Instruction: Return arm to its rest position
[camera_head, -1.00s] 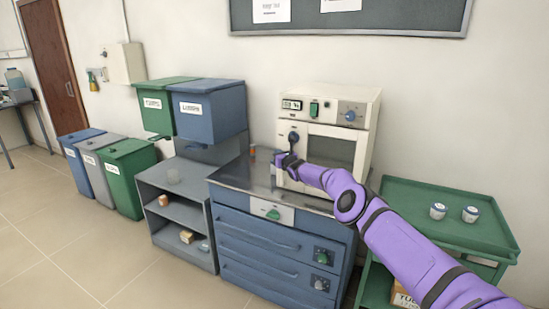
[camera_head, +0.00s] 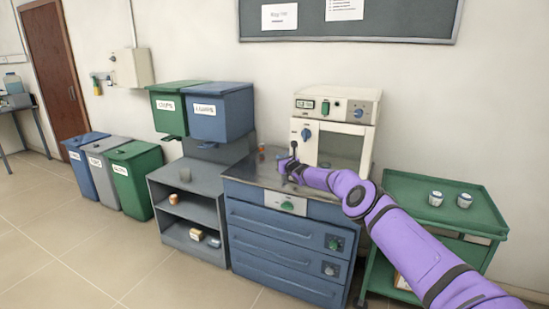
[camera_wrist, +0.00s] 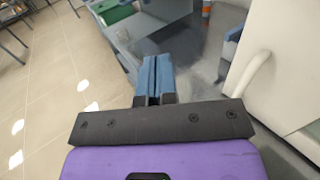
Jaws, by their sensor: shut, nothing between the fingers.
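My purple arm (camera_head: 400,243) reaches from the lower right toward the furnace in the head view. My gripper (camera_head: 292,150) is in front of the furnace's left side, above the metal worktop. In the wrist view my gripper's blue fingers (camera_wrist: 154,62) are pressed together with nothing between them. The white muffle furnace (camera_head: 342,115) has its door closed and stands on the blue drawer cabinet (camera_head: 270,242). A blue knob (camera_head: 306,134) shows at the door's upper left, apart from the fingers.
A green cart (camera_head: 470,222) with two small jars (camera_head: 450,199) stands right of the cabinet. A grey shelf (camera_head: 172,240) and several bins (camera_head: 137,180) are on the left. A small orange-and-grey item (camera_head: 262,151) stands on the worktop. The floor (camera_head: 60,240) in front is clear.

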